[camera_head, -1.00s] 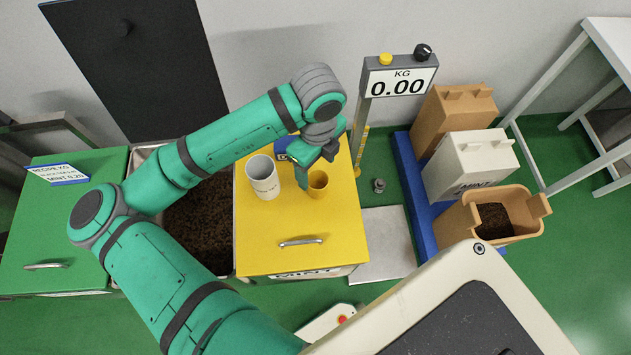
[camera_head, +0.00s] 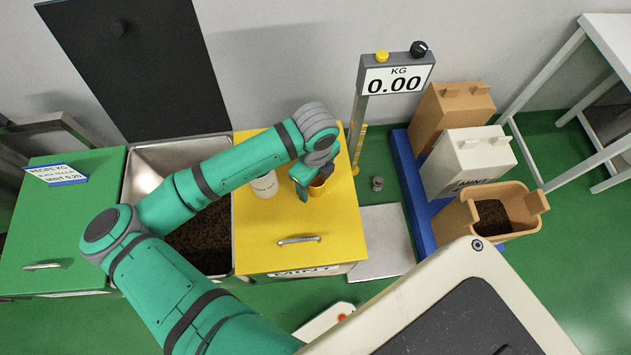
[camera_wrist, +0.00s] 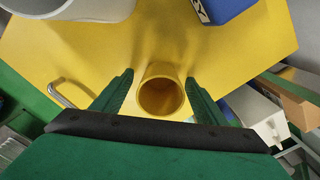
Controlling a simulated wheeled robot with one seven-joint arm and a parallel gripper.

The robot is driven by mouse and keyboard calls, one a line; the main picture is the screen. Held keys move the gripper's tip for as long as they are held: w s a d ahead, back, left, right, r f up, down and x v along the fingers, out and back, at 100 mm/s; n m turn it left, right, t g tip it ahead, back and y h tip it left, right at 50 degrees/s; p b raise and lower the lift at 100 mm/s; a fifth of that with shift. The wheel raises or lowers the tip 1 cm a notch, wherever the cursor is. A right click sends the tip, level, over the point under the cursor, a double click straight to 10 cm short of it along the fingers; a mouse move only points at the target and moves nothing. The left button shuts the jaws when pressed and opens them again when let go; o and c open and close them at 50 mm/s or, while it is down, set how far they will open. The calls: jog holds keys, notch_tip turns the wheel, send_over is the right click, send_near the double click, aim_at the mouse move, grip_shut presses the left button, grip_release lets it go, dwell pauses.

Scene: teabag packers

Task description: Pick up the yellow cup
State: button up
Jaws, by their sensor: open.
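The yellow cup (camera_head: 321,185) stands upright on the yellow lid of the mint bin (camera_head: 262,228), partly hidden by my gripper in the head view. In the wrist view the cup (camera_wrist: 161,92) shows from above, open end toward the camera and dark inside. My gripper (camera_wrist: 160,90) is open, with one green finger on each side of the cup and a gap on both sides. My gripper (camera_head: 303,190) also shows in the head view, right over the cup.
A white cup (camera_head: 265,184) stands left of the yellow cup, close to my arm. A blue object (camera_wrist: 219,8) sits on the lid in the wrist view. The scale post with its display (camera_head: 395,80) reading 0.00 stands behind right. The lid's front is clear.

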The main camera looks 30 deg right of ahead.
jog(key=c, duration=1.1)
jog(key=shift+c, duration=0.2)
jog(key=shift+r, duration=0.15)
jog(key=shift+r, duration=0.7)
jog(key=s+d+r, duration=0.8)
jog(key=s+r, duration=0.3)
jog(key=shift+s+d+r, duration=0.15)
jog(key=shift+s+r, duration=0.05)
jog(key=shift+s, duration=0.05)
